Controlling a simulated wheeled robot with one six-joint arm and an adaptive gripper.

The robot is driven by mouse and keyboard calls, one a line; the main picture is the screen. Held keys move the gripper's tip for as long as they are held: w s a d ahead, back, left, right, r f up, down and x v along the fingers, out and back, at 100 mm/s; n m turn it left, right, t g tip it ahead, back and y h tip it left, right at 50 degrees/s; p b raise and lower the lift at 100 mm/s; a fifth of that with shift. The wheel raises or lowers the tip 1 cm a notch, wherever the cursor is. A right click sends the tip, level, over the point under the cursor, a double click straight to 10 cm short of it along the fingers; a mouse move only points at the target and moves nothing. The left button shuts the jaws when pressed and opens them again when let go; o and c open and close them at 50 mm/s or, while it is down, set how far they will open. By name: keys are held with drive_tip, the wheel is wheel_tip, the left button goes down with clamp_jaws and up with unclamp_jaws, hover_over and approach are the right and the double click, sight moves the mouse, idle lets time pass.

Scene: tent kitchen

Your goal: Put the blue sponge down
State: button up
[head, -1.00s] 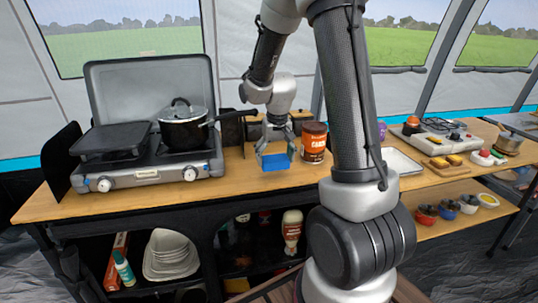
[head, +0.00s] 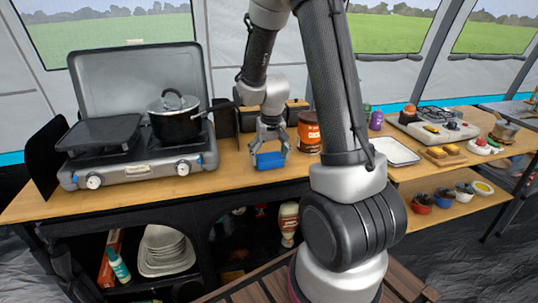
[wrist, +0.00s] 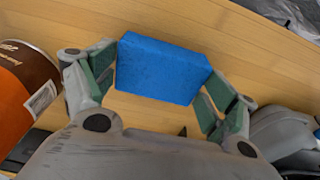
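The blue sponge (head: 269,161) is a flat rectangular block at the worktop, in front of the brown can. I cannot tell for sure whether its underside touches the wood. My gripper (head: 269,150) points down over it, with one finger on each side. In the wrist view the sponge (wrist: 162,68) spans the space between the green-grey finger pads of my gripper (wrist: 163,80). The pads meet its two ends, so the gripper looks shut on it. The wooden worktop (head: 120,190) shows beyond the sponge.
The brown can (head: 308,133) stands close on the right. A stove (head: 140,172) with a black pot (head: 176,125) is on the left. A white tray (head: 395,152) lies further right. Bare wood lies around the sponge, and the worktop's front edge is near.

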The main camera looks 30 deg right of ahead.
sight(271, 160)
drive_tip(key=shift+o, duration=0.8)
drive_tip(key=shift+r, duration=0.3)
wheel_tip(271, 160, up, 11)
drive_tip(key=s, duration=0.2)
drive_tip(key=s+a+r+n+t, duration=0.1)
drive_tip(key=s+r, duration=0.4)
drive_tip(key=s, duration=0.5)
drive_tip(key=s+a+r+n+t, duration=0.1)
drive_tip(key=s+a+r, duration=0.3)
drive_tip(key=s, duration=0.7)
drive_tip(key=shift+s+r+n, duration=0.3)
drive_tip(key=shift+r+n, duration=0.3)
drive_tip(key=shift+r, duration=0.1)
